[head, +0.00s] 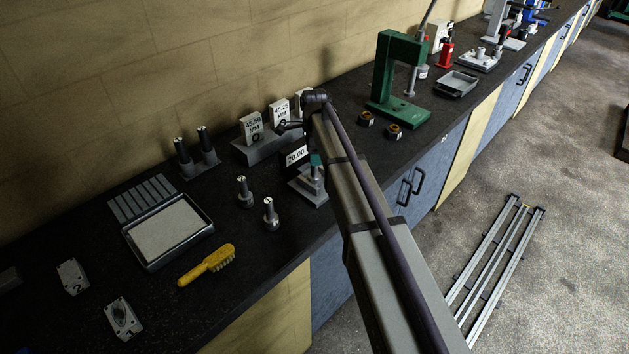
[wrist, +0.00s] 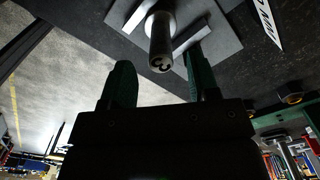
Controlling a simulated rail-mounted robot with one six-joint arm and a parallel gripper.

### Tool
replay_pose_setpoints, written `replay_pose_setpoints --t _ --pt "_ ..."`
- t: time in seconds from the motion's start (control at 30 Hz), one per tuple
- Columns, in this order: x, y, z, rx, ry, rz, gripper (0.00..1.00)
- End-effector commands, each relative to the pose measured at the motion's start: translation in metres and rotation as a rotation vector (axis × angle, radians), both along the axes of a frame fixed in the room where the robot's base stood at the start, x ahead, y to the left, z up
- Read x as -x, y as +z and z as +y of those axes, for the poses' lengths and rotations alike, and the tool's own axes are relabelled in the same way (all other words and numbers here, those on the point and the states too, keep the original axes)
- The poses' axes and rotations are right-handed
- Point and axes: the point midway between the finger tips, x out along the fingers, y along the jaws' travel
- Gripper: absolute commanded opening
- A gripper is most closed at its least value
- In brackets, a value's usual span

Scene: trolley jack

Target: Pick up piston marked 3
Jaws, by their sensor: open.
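The piston marked 3 (wrist: 160,42) shows in the wrist view, a grey cylinder with a 3 on its near end face. It stands out from a grey square plate with bars beside it. My gripper (wrist: 160,70) is open, its two green fingers to the left and right of the piston's end, and no contact shows. In the head view the teal fingertips (head: 316,160) are over a small grey stand (head: 310,190) at the bench's front edge, next to a display reading about 20.00 (head: 296,155). My arm hides part of this spot, and the piston is hard to make out there.
Two loose pistons (head: 245,192) (head: 270,214) stand left of the stand, and two more (head: 195,155) are in a holder behind. Gauge blocks (head: 251,127) stand behind the display. A green press (head: 395,80) stands right.

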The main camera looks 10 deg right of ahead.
Motion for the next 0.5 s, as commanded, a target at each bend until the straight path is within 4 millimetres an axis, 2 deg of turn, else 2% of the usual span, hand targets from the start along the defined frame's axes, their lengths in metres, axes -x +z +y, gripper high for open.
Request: replay_pose_setpoints --t 0.03,0.17,0.43,0.5 --pt "0.000 -0.019 0.000 0.000 0.000 0.000 0.55" --pt "-0.001 -0.044 0.001 0.000 0.000 0.000 0.55" --pt "-0.001 -0.042 0.001 0.000 0.000 0.000 0.55" --pt "-0.001 -0.042 0.001 0.000 0.000 0.000 0.48"
